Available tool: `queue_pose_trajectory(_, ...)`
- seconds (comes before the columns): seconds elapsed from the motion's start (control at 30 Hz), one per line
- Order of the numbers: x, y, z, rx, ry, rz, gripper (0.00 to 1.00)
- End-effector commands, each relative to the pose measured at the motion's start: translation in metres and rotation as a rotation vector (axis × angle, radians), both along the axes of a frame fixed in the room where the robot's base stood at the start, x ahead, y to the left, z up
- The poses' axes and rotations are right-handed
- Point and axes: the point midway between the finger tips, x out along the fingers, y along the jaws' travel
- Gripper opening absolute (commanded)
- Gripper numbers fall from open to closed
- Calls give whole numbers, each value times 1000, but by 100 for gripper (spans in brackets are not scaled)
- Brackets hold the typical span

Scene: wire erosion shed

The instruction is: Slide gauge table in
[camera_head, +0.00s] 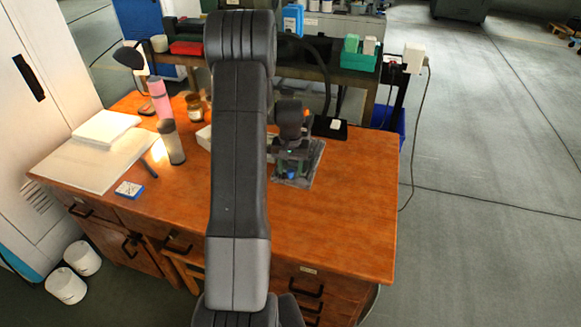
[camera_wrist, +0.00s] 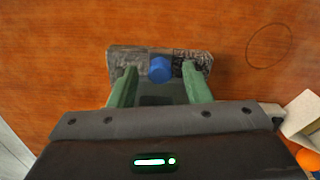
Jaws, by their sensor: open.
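The gauge table is a worn grey slab with a blue knob on it; in the wrist view the slab (camera_wrist: 118,58) lies across the upper middle and the blue knob (camera_wrist: 160,69) is near its centre. In the head view the slab (camera_head: 316,160) lies on the wooden desk, partly hidden by my gripper (camera_head: 291,172). My gripper also shows in the wrist view (camera_wrist: 160,72). It is open, its green fingers one on each side of the blue knob, with gaps between. Whether the fingers touch the slab is not clear.
The wooden desk (camera_head: 355,200) is clear at the right front. A pink bottle (camera_head: 160,98), a grey cylinder (camera_head: 172,145), a jar (camera_head: 195,107) and a large board (camera_head: 85,165) stand or lie to the left. A green bin (camera_head: 360,60) sits on the raised shelf behind.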

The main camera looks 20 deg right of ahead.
Motion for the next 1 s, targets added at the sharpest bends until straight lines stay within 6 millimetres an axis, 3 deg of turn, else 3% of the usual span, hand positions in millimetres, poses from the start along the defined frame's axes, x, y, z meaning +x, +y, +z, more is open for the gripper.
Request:
queue_pose_trajectory(0.2,0,0,0,0,-1,0,44)
queue_pose_trajectory(0.43,0,0,0,0,-1,0,0)
queue_pose_trajectory(0.67,5,-3,0,-1,-2,0,0)
queue_pose_trajectory(1.0,38,-28,1,-2,-4,0,0)
